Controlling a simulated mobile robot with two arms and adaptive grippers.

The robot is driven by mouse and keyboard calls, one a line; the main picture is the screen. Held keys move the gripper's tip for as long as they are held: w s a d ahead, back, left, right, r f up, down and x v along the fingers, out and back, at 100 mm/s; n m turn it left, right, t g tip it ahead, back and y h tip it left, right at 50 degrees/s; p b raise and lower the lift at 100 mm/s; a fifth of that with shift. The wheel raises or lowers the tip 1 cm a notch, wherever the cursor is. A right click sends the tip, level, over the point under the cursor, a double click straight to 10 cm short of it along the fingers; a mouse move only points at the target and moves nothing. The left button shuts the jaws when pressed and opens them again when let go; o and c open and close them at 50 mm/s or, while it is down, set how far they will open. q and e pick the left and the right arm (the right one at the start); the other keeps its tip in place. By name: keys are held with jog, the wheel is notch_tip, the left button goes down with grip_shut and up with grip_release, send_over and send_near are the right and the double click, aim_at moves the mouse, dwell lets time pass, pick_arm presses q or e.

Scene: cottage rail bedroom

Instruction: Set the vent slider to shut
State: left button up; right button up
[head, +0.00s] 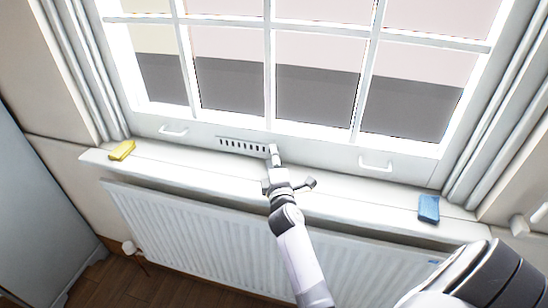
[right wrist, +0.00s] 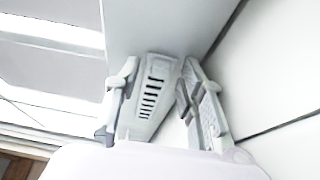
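The vent (head: 243,146) is a white strip with a row of dark slots, low on the window frame above the sill. Its slots look dark and uncovered. A small pale upright piece at the vent's right end may be the slider or a fingertip; I cannot tell which. My right gripper (head: 278,168) is at that right end, just above the sill. In the right wrist view, the gripper (right wrist: 158,72) has its two fingers apart, with the vent strip (right wrist: 152,95) seen between them. Contact cannot be made out. My left gripper is not in view.
A yellow block (head: 122,150) lies at the left of the sill (head: 200,160), and a blue block (head: 429,208) at the right. White handles (head: 375,164) stick out of the window frame. A radiator (head: 190,225) stands below the sill.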

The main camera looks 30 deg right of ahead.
grip_shut()
dwell(0.7)
